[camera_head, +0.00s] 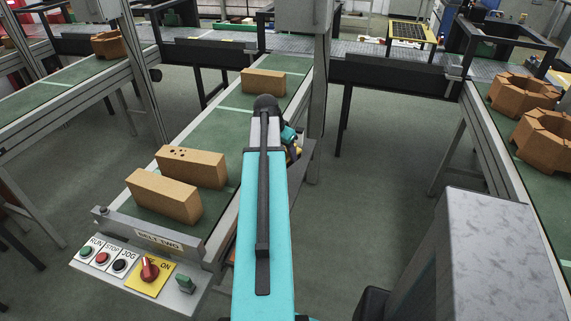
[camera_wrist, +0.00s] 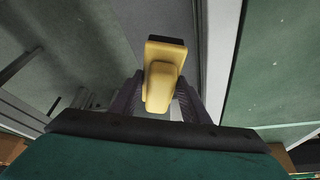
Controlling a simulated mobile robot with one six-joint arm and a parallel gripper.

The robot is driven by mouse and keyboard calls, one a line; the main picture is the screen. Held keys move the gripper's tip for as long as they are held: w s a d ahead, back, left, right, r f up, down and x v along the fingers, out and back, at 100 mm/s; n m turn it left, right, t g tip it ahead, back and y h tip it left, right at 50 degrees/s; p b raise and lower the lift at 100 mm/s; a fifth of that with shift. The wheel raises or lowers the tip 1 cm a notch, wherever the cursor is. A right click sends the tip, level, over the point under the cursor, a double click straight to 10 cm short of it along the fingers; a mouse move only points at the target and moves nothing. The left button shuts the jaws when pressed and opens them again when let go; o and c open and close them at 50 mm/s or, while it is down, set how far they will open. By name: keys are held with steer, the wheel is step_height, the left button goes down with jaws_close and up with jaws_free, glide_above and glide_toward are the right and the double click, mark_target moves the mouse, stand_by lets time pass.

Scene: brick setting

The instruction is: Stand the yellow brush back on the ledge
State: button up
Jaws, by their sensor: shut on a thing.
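The yellow brush (camera_wrist: 163,62) is between the two dark fingers of my gripper (camera_wrist: 160,97) in the wrist view. It has a yellow block with a dark strip at its far end. My gripper is shut on it, and the brush is over the edge of a green belt, with floor below to the left. In the head view my turquoise arm hides most of the gripper; a small yellow patch (camera_head: 297,150) shows beside it, perhaps the brush. A grey plate (camera_head: 305,162) juts out there beside the belt; I cannot tell if it is the ledge.
The green belt (camera_head: 222,128) carries several tan bricks (camera_head: 163,195). A control panel (camera_head: 139,265) with buttons and a red knob is at its near end. A grey post (camera_head: 316,100) stands close to my arm. Another belt at right holds brown blocks (camera_head: 545,140). Open floor lies between.

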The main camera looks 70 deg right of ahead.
steer(key=shift+f, duration=1.05)
steer(key=shift+f+p, duration=0.55)
steer(key=shift+f, duration=1.3)
steer(key=shift+f, duration=0.15)
steer(key=o, duration=1)
steer(key=shift+b+v, duration=1)
steer(key=shift+v, duration=5.15)
steer(key=shift+s, duration=0.1)
